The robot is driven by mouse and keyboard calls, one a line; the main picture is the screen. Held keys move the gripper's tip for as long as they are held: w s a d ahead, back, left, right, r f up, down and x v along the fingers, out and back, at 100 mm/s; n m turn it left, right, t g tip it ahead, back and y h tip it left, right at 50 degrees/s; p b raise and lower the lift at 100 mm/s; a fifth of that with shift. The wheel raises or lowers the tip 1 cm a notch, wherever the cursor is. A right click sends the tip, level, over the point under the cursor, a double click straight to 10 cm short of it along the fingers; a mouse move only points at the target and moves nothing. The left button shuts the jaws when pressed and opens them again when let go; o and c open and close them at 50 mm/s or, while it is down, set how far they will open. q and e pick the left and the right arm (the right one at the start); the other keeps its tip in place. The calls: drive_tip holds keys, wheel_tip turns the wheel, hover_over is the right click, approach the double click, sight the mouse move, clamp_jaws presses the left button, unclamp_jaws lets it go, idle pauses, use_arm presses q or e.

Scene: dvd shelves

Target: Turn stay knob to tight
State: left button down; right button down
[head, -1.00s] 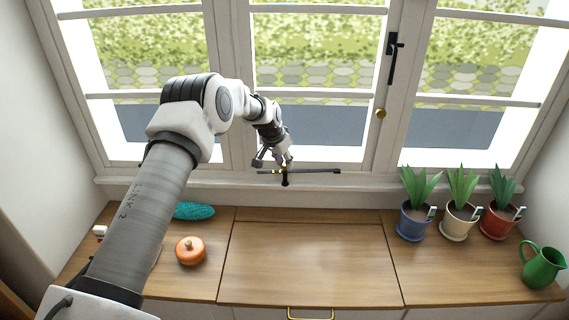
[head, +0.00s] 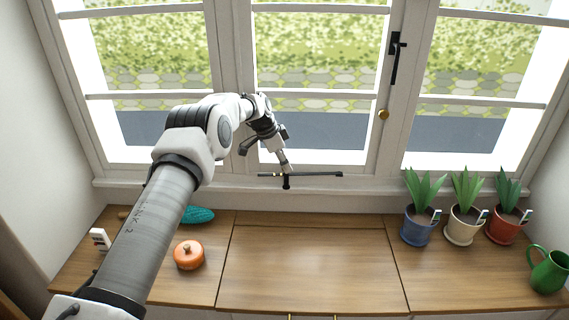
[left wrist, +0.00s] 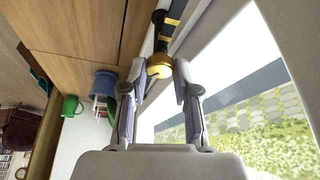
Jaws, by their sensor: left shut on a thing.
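The black window stay (head: 318,174) lies along the sill at the foot of the middle window. The gold stay knob (left wrist: 160,66) shows in the left wrist view, on the dark stay. My left gripper (head: 286,168) reaches down to the stay near its left part. In the left wrist view its two fingers (left wrist: 155,80) are on either side of the knob, shut on it. In the head view the fingertips mostly hide the knob. I cannot read any tight marking. My right gripper is in neither view.
Three potted plants stand at the right: blue pot (head: 416,229), cream pot (head: 459,225) and red pot (head: 500,228). A green jug (head: 549,272) is at the far right. An orange lidded pot (head: 188,256) and a teal object (head: 200,215) are at the left. The middle wooden top (head: 310,265) is clear.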

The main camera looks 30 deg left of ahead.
use_arm(q)
drive_tip(key=shift+f, duration=0.15)
drive_tip(key=c, duration=0.9)
unclamp_jaws()
drive_tip(key=shift+o, duration=0.2)
drive_tip(key=shift+a+r, duration=0.1)
drive_tip(key=shift+r, duration=0.2)
drive_tip(key=v, duration=0.7)
drive_tip(key=shift+r, duration=0.2)
drive_tip(key=shift+s, duration=0.2)
